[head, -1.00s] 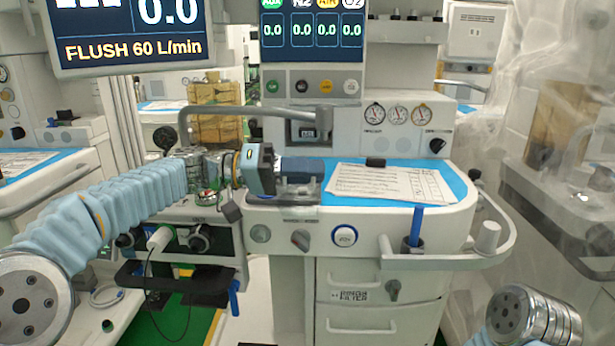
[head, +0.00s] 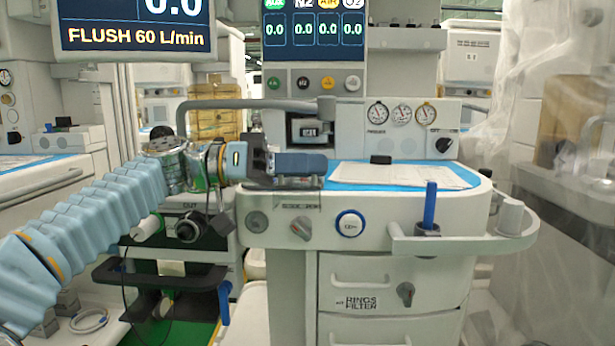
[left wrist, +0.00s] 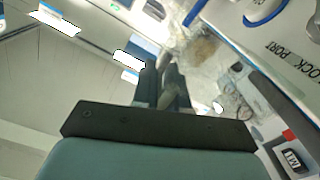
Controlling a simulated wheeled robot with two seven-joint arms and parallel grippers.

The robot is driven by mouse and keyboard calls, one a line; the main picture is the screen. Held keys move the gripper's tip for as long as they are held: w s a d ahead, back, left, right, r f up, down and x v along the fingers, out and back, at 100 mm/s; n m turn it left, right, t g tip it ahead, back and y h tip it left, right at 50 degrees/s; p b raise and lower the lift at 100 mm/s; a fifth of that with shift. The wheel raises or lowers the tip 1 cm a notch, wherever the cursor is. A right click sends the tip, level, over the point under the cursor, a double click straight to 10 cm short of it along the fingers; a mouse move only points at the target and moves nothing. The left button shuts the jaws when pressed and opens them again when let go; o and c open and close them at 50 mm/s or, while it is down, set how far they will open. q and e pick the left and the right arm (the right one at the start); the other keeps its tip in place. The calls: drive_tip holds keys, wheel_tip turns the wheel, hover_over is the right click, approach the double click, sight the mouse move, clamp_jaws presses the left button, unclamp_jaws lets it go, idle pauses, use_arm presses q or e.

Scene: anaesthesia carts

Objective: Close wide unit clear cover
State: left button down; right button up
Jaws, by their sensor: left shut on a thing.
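My left gripper (head: 312,165) reaches in from the left over the front left edge of the cart's worktop. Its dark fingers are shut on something. In the left wrist view, the fingers (left wrist: 165,80) show close together with a small greyish translucent piece between them. A see-through part that looks like the clear cover (head: 298,194) shows just below the fingers, above the knobs on the front panel. The fingers hide much of it, and I cannot tell its exact tilt. My right gripper is out of view.
A paper sheet (head: 400,175) lies on the blue mat right of my gripper, near a small black block (head: 381,159). A grey rail (head: 250,104) arches above my wrist. A blue upright handle (head: 430,206) and side rail stand at right.

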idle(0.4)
use_arm(q)
drive_tip(key=c, duration=1.2)
unclamp_jaws()
drive_tip(key=shift+s, duration=0.1)
drive_tip(key=shift+c, duration=0.2)
drive_tip(key=a+p, duration=0.1)
drive_tip(key=a, duration=1.3)
